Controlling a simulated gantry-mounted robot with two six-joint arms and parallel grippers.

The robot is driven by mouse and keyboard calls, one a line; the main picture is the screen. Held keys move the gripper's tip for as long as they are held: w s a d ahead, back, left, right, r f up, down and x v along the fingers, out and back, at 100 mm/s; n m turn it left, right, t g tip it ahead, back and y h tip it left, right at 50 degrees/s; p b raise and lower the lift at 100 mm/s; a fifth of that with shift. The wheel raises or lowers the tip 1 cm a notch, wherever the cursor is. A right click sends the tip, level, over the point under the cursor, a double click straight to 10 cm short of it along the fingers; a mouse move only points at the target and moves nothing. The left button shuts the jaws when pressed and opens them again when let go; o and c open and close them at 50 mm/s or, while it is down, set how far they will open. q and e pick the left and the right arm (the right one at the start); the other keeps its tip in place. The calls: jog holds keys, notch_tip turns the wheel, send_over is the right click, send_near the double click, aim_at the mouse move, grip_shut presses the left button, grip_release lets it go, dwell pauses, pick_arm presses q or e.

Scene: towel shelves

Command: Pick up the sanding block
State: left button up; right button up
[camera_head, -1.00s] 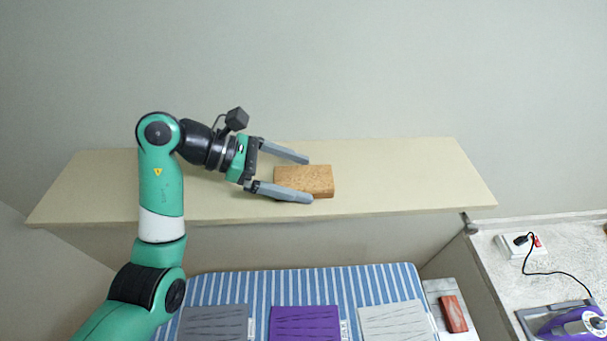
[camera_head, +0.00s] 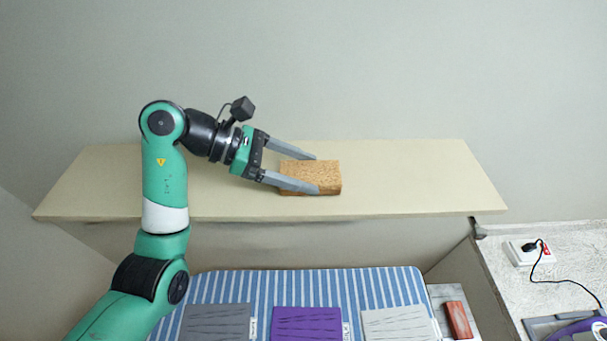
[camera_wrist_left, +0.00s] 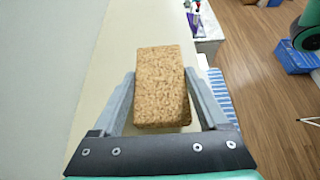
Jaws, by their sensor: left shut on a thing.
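The sanding block (camera_head: 312,175) is a tan, cork-textured block on the beige upper shelf. My left gripper (camera_head: 318,174) reaches in from the left with its two grey fingers along the block's back and front sides, shut on it. In the left wrist view the block (camera_wrist_left: 161,86) sits between the two fingers (camera_wrist_left: 160,90) and sticks out past their tips. The front finger hides part of the block's front face in the head view. My right gripper is not in view.
The shelf (camera_head: 420,180) is otherwise bare, with a wall behind it. Below is a blue-striped surface (camera_head: 300,286) with grey, purple (camera_head: 306,323) and pale folded towels. A reddish block (camera_head: 459,319) lies to their right. A power strip (camera_head: 528,251) is at the far right.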

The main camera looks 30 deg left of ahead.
pick_arm(q)
jog(key=d+r+b, duration=0.1)
jog(key=r, duration=0.1)
jog(key=d+r, duration=0.2)
jog(key=r, duration=0.1)
jog(key=d+r+b, duration=0.1)
jog(key=d+r, duration=0.1)
jog(key=shift+w+r+b, duration=0.1)
jog(key=shift+r+b, duration=0.2)
jog(key=shift+r, duration=0.05)
jog(key=d+r+b, duration=0.1)
jog(key=d+r, duration=0.3)
jog(key=d, duration=0.5)
jog(key=shift+w+r, duration=0.15)
jog(key=shift+w, duration=0.1)
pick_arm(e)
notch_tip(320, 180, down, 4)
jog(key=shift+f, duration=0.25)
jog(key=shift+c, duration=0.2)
